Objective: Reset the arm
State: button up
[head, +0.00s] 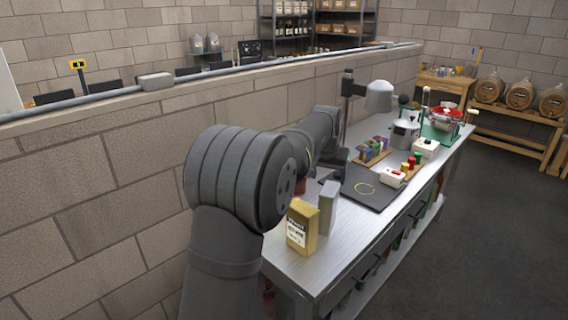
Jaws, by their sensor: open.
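My arm rises at the front of the head view and reaches away over the steel workbench (300,268). My gripper (338,164) is at the far end of the arm, small and dark, above the bench near the back wall side. It is open, and I see nothing held in it. Its fingers are partly hidden by my arm and hard to make out.
A yellow labelled box (301,228) and a grey block (328,207) stand near the bench's front end. A rack of coloured pieces (371,152), a white box with coloured knobs (394,178), a metal pot (403,133) and a lamp (380,98) stand further back. A brick wall (90,210) borders the left.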

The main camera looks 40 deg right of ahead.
aim_at(330, 188)
jog(key=x, duration=1.1)
jog(key=shift+f, duration=0.35)
jog(key=shift+d+r, duration=0.2)
jog(key=shift+d, duration=0.05)
jog(key=shift+a+r, duration=0.1)
jog(key=shift+r, duration=1.5)
